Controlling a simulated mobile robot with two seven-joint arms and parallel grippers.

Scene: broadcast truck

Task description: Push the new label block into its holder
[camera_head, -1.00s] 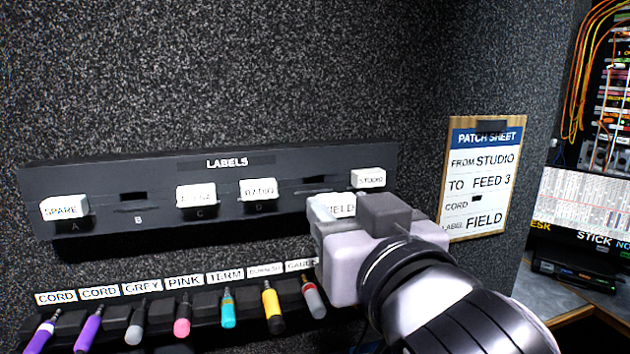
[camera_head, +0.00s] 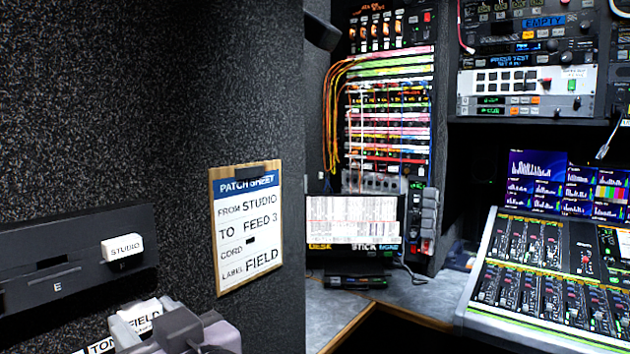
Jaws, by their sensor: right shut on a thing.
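A white label block reading FIELD (camera_head: 141,312) shows at the lower left, below the dark label panel (camera_head: 100,224). My right gripper (camera_head: 150,328) is shut on it; its body hides part of the block, and the picture's bottom edge cuts off the arm. A white STUDIO block (camera_head: 122,246) sits in the panel, to the right of empty slot E (camera_head: 50,265). The patch sheet (camera_head: 246,230) on the wall reads from STUDIO to FEED 3, label FIELD. My left gripper is not in view.
A rack with a patch bay and coloured cords (camera_head: 388,130) stands at the back. A screen (camera_head: 352,219) stands on the grey desk (camera_head: 415,296). A mixing console (camera_head: 545,275) and monitors (camera_head: 537,178) are at the right. The wall corner juts out beside the patch sheet.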

